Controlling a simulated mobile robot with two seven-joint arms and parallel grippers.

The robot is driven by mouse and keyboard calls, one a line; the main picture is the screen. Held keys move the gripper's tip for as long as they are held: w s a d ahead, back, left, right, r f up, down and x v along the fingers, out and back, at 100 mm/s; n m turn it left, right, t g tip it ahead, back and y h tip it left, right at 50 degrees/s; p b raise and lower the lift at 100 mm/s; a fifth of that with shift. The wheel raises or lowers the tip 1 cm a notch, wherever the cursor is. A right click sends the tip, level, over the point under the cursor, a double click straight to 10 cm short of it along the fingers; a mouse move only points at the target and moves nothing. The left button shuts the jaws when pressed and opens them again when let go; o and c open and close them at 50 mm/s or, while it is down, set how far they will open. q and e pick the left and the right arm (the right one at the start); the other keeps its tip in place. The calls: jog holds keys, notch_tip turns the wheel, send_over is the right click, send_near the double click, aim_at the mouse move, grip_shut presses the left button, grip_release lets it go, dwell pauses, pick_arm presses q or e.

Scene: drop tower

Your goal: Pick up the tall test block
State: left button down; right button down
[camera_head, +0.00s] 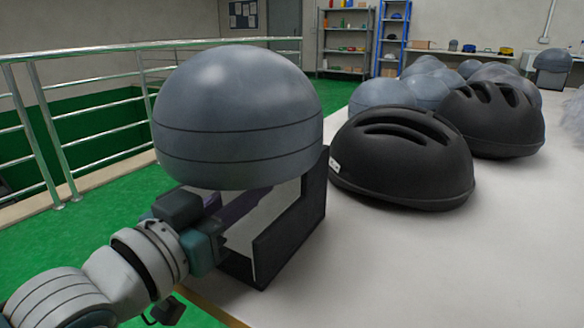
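A large grey dome-shaped block (240,110) with two dark lines around it is at the left of the head view. It is above a black angular stand (290,235) at the table's left edge; whether it rests on the stand cannot be told. I take this dome to be the tall test block, but the view does not confirm it. My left gripper (238,212) reaches in from the lower left, under the dome and in front of the stand. Its fingertips are partly lost against the dark parts, so their opening and any contact are unclear. My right gripper is not in view.
Two black helmets (402,160) (492,120) and several grey domes (385,92) stand on the white table (430,265) to the right. The table's front is clear. A metal railing (45,115) runs along the left. Shelves (345,40) stand at the back.

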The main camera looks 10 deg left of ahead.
pick_arm(q)
jog(key=shift+r, duration=0.2)
notch_tip(320, 180, up, 20)
jog(key=p, duration=0.8)
jog(key=s+a+r+h+p, duration=0.1)
jog(key=s+r+p, duration=0.4)
jog(key=r+p, duration=1.5)
jog(key=s+a+r+m+p, duration=0.1)
jog(key=s+r+p, duration=0.5)
jog(key=r+p, duration=1.3)
jog(key=s+a+r+g+h+p, duration=0.1)
jog(key=s+r+p, duration=0.4)
jog(key=r+p, duration=1.5)
jog(key=shift+s+a+r+m+h+p, duration=0.15)
jog(key=shift+a+r+m+h+p, duration=0.2)
jog(key=shift+a, duration=0.35)
jog(key=shift+f, duration=0.1)
